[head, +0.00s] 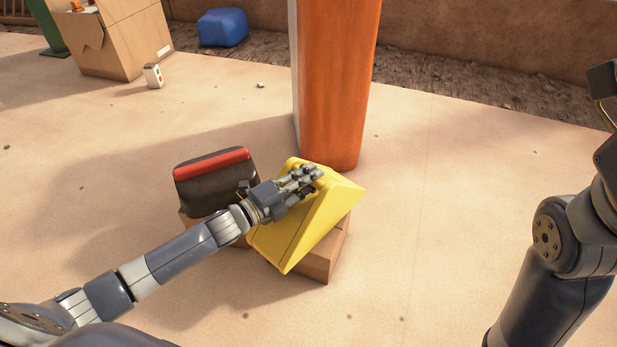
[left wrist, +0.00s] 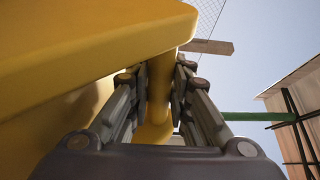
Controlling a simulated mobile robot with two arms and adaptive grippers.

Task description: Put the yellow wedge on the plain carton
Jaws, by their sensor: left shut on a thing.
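The yellow wedge (head: 318,228) is in the middle of the head view, tilted, directly over a plain brown carton (head: 322,264). It covers most of the carton's top, so I cannot tell whether it rests flat on it. My left gripper (head: 308,180) is at the wedge's upper part. In the left wrist view the left gripper (left wrist: 159,85) is shut on a yellow bar of the wedge (left wrist: 90,50). My right arm stands at the right, but its gripper is out of the picture.
A dark bag with a red top strip (head: 213,182) sits on another brown box, left of the wedge. An orange pillar (head: 336,85) stands just behind. The right floor is clear.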

